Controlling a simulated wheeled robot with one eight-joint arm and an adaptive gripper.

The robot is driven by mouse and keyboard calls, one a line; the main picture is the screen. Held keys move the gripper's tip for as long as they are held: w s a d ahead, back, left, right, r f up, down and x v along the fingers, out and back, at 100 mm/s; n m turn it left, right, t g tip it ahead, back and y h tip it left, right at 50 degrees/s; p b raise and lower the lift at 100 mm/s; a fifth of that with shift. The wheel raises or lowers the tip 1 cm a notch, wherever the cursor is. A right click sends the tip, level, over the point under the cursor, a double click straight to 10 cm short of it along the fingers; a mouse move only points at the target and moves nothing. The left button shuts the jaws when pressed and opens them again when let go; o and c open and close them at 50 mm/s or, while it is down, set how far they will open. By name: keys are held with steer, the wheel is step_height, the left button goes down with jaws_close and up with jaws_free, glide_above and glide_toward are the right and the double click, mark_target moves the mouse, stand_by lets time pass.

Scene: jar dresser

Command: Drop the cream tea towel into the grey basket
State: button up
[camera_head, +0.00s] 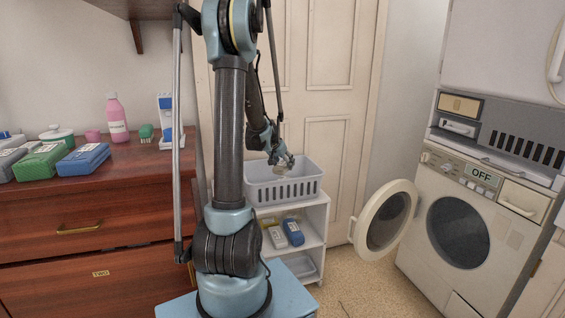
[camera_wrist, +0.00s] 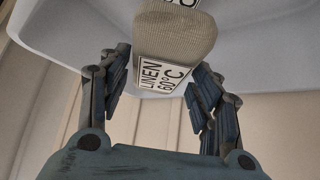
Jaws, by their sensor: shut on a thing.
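The cream tea towel (camera_wrist: 172,36) is a rolled, woven bundle with a white label reading LINEN 60°C. In the wrist view it sits between the two fingers of my gripper (camera_wrist: 162,72), which is shut on it. The grey basket (camera_head: 284,190) is a pale, slotted tub on top of a white shelf unit. In the head view my gripper (camera_head: 283,161) is at the basket's opening, near its back rim. The towel is too small to make out clearly there. The basket's inside is mostly hidden. A pale curved surface, likely the basket (camera_wrist: 75,30), fills the top of the wrist view.
The white shelf unit (camera_head: 318,222) holds a blue package (camera_head: 293,232) and a pale one below the basket. A washing machine (camera_head: 470,220) with its round door (camera_head: 386,220) open stands to the right. A wooden dresser (camera_head: 90,215) with bottles and boxes stands left.

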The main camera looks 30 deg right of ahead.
steer(key=o, duration=1.1)
steer(key=shift+r, duration=0.1)
steer(key=shift+v, duration=5.85)
